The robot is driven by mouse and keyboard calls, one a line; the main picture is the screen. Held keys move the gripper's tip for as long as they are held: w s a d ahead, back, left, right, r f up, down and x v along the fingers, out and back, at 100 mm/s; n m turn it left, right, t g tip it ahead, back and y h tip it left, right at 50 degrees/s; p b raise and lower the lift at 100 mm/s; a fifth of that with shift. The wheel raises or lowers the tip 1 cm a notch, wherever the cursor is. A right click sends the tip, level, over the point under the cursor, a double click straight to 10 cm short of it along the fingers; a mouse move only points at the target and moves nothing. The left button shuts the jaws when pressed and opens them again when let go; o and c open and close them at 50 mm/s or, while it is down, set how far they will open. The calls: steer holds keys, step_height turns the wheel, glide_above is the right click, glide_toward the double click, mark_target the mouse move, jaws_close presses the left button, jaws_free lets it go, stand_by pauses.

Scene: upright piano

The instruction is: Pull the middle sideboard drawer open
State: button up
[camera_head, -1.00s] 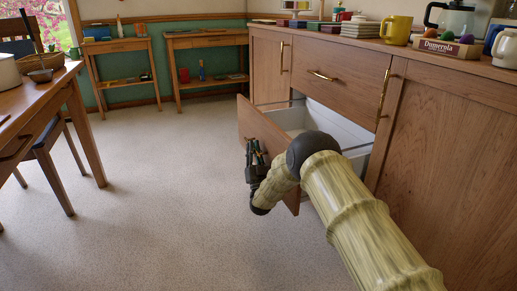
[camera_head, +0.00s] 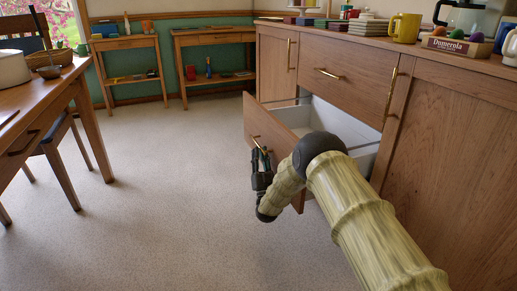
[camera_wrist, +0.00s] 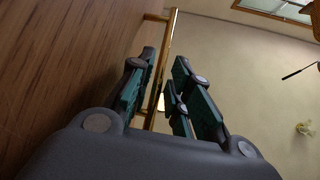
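The sideboard (camera_head: 440,120) stands at the right in the head view. Its middle drawer (camera_head: 290,158) is pulled well out, showing a pale, empty-looking inside; my arm hides part of it. The drawer's brass bar handle (camera_head: 259,144) also shows in the wrist view (camera_wrist: 168,45). My gripper (camera_head: 261,160) is at the drawer front, by the handle. In the wrist view its fingers (camera_wrist: 161,85) are spread, with the bar between them. The bar lies close to the left finger, with a gap to the right one.
A shut drawer (camera_head: 345,72) is above the open one. Cups, books and a coffee maker (camera_head: 465,18) stand on the sideboard top. A table (camera_head: 45,100) and chair (camera_head: 62,160) are at the left, with two shelf tables behind. The carpet between is clear.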

steer(key=a+v, duration=0.1)
steer(key=v, duration=0.7)
steer(key=shift+s+d+f, duration=0.15)
steer(key=shift+s+d, duration=0.05)
steer(key=shift+d, duration=0.25)
